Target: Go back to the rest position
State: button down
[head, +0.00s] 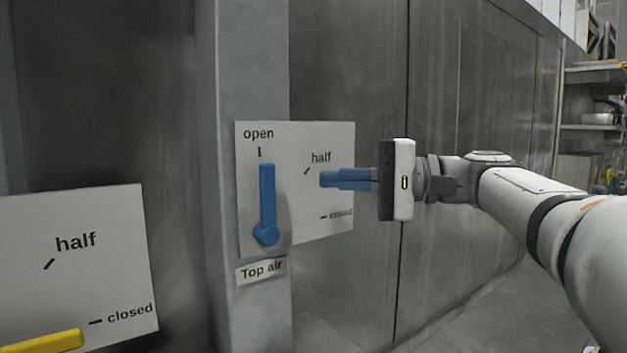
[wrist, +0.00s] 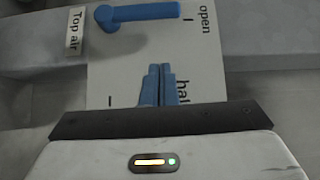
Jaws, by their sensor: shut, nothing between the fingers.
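My gripper (head: 322,179) is in front of the Top air plate, to the right of the blue lever. Its blue fingers are shut together and hold nothing. In the wrist view the shut fingertips (wrist: 159,68) point toward the plate, apart from the lever. The blue lever (head: 267,202) stands upright, its tip under the "open" mark. The lever also shows in the wrist view (wrist: 140,12), lying sideways there. The white plate (head: 290,143) carries the marks "open", "half" and "closed". My fingers hide part of it near "half".
A second white plate (head: 100,215) with a yellow lever (head: 45,341) near "closed" is at the lower left. A grey post (head: 245,60) bears the "Top air" label (head: 261,271). Metal wall panels (head: 470,80) run behind my arm. Shelves (head: 595,127) stand at the far right.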

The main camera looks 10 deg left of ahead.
jog(key=d, duration=0.7)
jog(key=s+f+m+t+h, duration=0.1)
jog(key=s+f+m+h, duration=0.2)
jog(key=f, duration=0.8)
jog(key=s+f+t+h, duration=0.1)
jog(key=s+f+h, duration=0.35)
jog(key=f, duration=0.75)
jog(key=s+d+f+n+h, duration=0.1)
jog(key=s+d+f+h, duration=0.3)
jog(key=f, duration=0.5)
jog(key=s+d+f+n+h, duration=0.2)
jog(key=s+d+f+h, duration=0.2)
jog(key=f, duration=0.5)
jog(key=d+h, duration=0.2)
jog(key=d, duration=0.1)
jog(key=shift+s+b, duration=0.4)
